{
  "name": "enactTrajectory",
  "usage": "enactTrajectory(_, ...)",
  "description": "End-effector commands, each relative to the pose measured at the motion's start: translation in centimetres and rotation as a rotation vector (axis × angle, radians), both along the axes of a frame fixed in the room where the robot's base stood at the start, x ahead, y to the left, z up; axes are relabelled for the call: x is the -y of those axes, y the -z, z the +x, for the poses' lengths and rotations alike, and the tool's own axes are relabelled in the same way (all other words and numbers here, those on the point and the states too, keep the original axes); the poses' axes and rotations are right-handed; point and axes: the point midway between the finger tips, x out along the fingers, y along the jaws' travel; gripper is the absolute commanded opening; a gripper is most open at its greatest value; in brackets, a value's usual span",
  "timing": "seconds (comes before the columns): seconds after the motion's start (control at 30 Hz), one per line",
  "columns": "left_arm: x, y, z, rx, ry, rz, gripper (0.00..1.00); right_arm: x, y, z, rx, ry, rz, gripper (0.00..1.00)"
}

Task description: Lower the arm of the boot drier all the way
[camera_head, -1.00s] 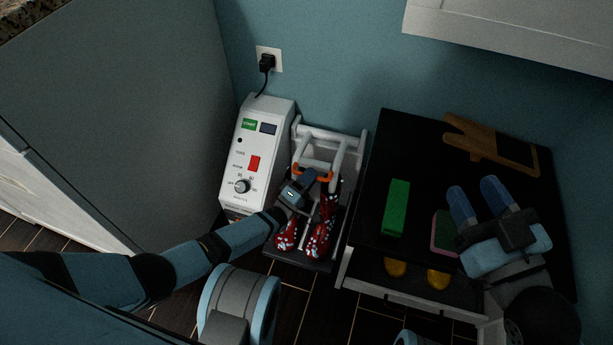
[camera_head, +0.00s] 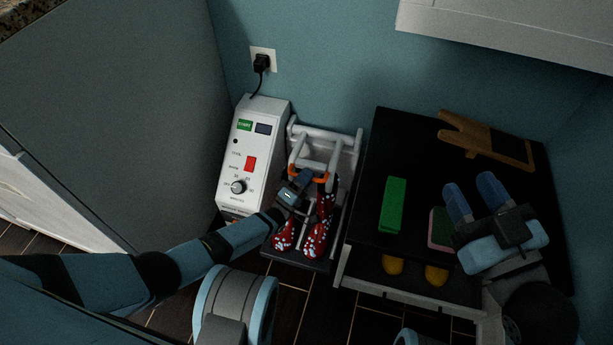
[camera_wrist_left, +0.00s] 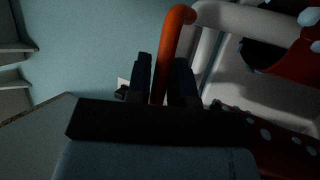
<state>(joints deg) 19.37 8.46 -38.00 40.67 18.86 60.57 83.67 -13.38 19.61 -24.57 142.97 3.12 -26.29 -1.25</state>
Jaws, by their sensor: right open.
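The boot drier's arm is a pale tubular frame with an orange handle (camera_head: 320,176), in front of a pale back rack (camera_head: 340,136). Red boots with white dots (camera_head: 315,232) stand below it, partly hidden by my left gripper. My left gripper (camera_head: 303,177) is at the orange handle. In the left wrist view the handle (camera_wrist_left: 171,45) runs between the two dark fingers (camera_wrist_left: 162,80), which look closed on it. The frame slopes forward and down from the rack. My right gripper (camera_head: 471,196) is open and empty above the black table.
The white control box (camera_head: 257,140) with a red switch and dial stands left of the rack. A black table (camera_head: 400,150) at right carries a green block (camera_head: 393,205), a pink-and-green block (camera_head: 440,228) and a wooden boot jack (camera_head: 487,142).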

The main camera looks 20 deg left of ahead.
Motion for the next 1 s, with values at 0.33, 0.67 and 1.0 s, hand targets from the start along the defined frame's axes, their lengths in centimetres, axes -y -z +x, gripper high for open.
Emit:
enactTrajectory(0.33, -1.8, 0.0, -3.8, -0.003, 0.0, 0.001, 0.24, -0.3, -1.2, -0.1, -0.074, -0.007, 0.047, 0.43)
enactTrajectory(0.67, -4.7, 0.2, -10.0, -0.002, 0.0, 0.001, 0.24, -1.2, 0.1, -1.8, -0.257, -0.014, 0.144, 0.43)
enactTrajectory(1.0, -5.5, 0.4, -11.9, 0.001, 0.0, 0.0, 0.24, -1.5, 0.8, -2.2, -0.312, -0.014, 0.171, 0.43)
